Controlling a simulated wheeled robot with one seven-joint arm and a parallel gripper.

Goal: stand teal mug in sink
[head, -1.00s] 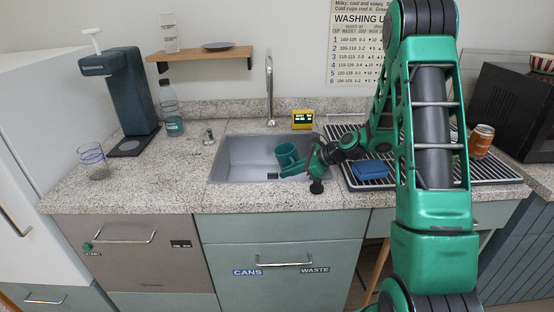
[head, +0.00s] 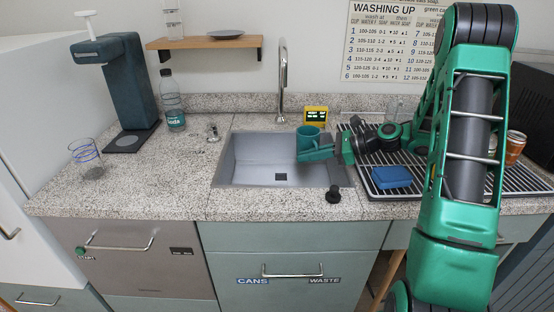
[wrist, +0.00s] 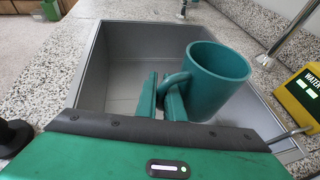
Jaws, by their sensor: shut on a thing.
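The teal mug (head: 308,134) is upright over the right part of the sink in the head view. My gripper (head: 316,153) reaches it from the right. In the wrist view my gripper (wrist: 166,100) is shut on the handle of the mug (wrist: 214,88), with the mug's body to the right of the fingers and its open rim up. The sink (head: 255,160) is a grey rectangular basin, otherwise empty, and its floor and left wall (wrist: 100,62) show in the wrist view. How high the mug's base is above the sink floor is hard to tell.
A yellow timer-like box (head: 316,115) stands behind the sink, near the faucet (head: 282,75). A black knob (head: 333,194) sits at the front right rim. A blue sponge (head: 391,177) lies on the drying rack (head: 430,192). A bottle (head: 172,105) stands at left.

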